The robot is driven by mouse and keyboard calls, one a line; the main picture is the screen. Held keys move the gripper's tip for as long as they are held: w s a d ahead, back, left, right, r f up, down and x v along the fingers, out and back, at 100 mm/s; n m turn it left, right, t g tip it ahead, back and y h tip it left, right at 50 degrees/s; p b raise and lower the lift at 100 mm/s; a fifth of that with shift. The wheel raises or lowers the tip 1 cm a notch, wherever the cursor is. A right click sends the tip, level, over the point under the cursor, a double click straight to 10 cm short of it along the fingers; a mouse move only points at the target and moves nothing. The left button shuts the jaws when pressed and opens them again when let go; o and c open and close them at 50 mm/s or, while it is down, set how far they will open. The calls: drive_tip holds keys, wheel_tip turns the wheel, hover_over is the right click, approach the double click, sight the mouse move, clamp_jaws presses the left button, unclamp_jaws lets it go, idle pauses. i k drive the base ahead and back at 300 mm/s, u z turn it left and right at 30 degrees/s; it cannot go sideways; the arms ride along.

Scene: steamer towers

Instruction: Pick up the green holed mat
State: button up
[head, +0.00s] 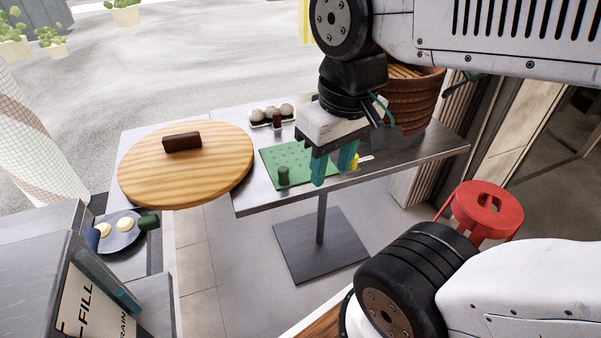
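The green holed mat (285,156) lies flat on the grey metal table, near its middle. A short dark green knob (283,175) stands up at its near left part. My gripper (333,170) points down over the right part of the mat, with two teal fingers set apart. Nothing shows between the fingers. They hide the right part of the mat, and I cannot tell whether they touch it.
A round wooden lid (220,170) with a dark handle is left of the mat. Buns on a tray (272,123) sit behind it. A brown steamer basket (412,100) stands at the right. A small yellow thing (354,161) is beside my fingers. A red stool (487,207) stands at the lower right.

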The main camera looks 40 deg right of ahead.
sight(287, 164)
drive_tip(key=k, duration=1.1)
drive_tip(key=z, duration=0.7)
drive_tip(key=i, duration=1.35)
drive_tip(key=u, duration=0.3)
